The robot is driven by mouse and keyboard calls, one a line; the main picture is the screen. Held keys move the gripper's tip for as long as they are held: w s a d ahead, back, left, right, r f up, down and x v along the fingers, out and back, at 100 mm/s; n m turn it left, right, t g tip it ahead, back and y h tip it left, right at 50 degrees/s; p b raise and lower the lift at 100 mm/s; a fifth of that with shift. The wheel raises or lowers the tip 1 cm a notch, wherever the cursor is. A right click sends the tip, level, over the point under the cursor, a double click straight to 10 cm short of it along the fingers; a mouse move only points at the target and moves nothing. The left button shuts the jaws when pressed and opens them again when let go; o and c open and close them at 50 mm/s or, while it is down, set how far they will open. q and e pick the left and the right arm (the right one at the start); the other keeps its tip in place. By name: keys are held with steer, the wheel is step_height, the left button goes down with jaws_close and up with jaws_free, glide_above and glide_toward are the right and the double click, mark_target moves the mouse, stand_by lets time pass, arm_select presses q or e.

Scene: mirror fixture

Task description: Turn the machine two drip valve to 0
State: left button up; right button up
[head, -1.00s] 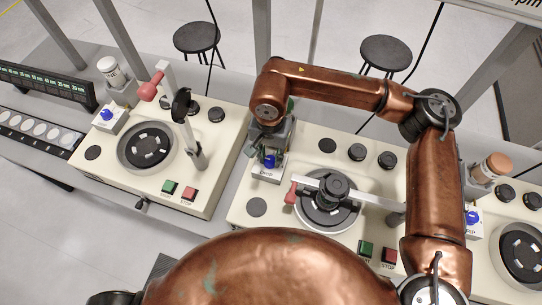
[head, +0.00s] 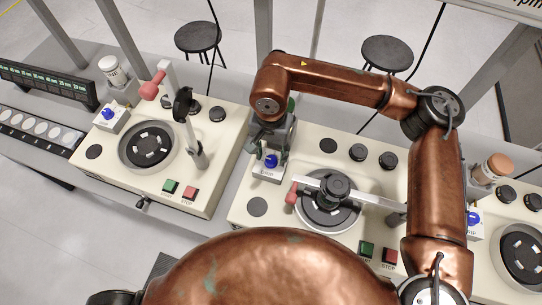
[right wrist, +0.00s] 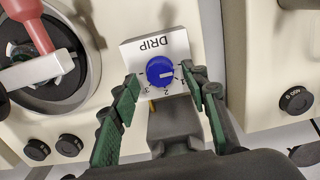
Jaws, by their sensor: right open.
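The blue drip valve knob (head: 270,161) sits on a small white box labelled DRIP on the middle machine. In the right wrist view the knob (right wrist: 160,71) shows a pale pointer mark toward the right; 2 and 3 are readable on its lower side, other numbers are unclear. My right gripper (head: 275,147) reaches down to the box from behind. In the right wrist view its green-padded fingers (right wrist: 160,77) are spread, one on each side of the knob, with visible gaps. It holds nothing. My left gripper is not in view.
The middle machine's round plate (head: 328,225) carries a metal arm with a red handle (head: 291,193) close to the valve. Similar machines with blue knobs stand left (head: 107,114) and right (head: 473,217). Green and red buttons (head: 389,256) lie at the front.

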mark_target(271, 159)
step_height(271, 159, up, 10)
steer(key=shift+r, duration=0.15)
stand_by(0.7)
